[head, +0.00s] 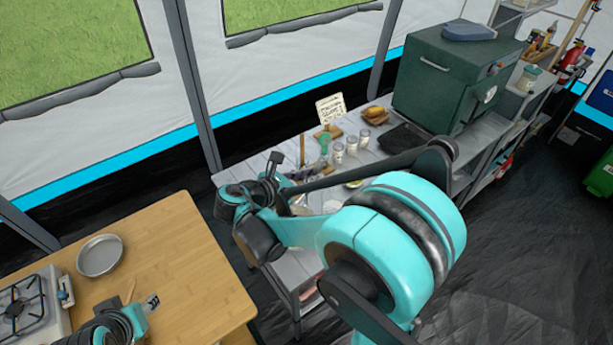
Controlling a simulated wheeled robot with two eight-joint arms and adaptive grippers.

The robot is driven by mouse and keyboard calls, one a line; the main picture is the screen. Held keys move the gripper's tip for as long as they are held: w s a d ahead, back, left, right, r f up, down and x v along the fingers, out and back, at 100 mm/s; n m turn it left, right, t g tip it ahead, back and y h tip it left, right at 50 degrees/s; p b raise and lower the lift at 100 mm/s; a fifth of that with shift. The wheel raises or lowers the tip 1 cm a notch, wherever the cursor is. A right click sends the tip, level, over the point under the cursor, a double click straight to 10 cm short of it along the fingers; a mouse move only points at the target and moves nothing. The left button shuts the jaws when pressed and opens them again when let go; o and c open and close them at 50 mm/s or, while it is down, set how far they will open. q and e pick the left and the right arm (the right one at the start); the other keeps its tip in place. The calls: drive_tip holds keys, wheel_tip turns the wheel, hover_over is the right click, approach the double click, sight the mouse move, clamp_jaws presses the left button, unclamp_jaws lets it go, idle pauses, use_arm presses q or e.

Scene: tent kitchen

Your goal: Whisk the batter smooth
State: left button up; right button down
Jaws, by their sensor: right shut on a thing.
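My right gripper (270,172) is over the left end of the grey slatted table (232,178). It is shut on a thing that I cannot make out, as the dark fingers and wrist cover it. A brown upright stick (302,150) and a green utensil (325,143) show just beyond it. No bowl of batter or whisk can be told apart; my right arm hides part of the tabletop. My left gripper (150,303) is low at the left, by the wooden table (190,255); its fingers are too small to read.
Several jars (351,146), a written card (331,108) and a board with yellow food (375,114) stand farther back. A dark green oven (440,75) fills the far end. A round metal pan (100,255) and a gas stove (30,305) are on the wooden table.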

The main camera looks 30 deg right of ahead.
drive_tip(key=shift+w+d+f+b, duration=0.1)
drive_tip(key=shift+d+f+b, duration=0.35)
drive_tip(key=shift+f, duration=0.2)
drive_tip(key=shift+w+d+f+b, duration=0.1)
drive_tip(key=shift+d+f+b, duration=0.35)
drive_tip(key=shift+f, duration=0.2)
drive_tip(key=shift+s+a+f+b, duration=0.1)
drive_tip(key=shift+a+f+b, duration=0.5)
drive_tip(key=shift+f+b, duration=0.7)
drive_tip(key=shift+s+a+f+b, duration=0.1)
drive_tip(key=shift+a+f+b, duration=0.55)
drive_tip(key=shift+f+b, duration=0.6)
drive_tip(key=shift+s+a+f+b, duration=0.1)
drive_tip(key=shift+a+f+b, duration=0.5)
drive_tip(key=shift+f+b, duration=0.65)
drive_tip(key=shift+f, duration=0.25)
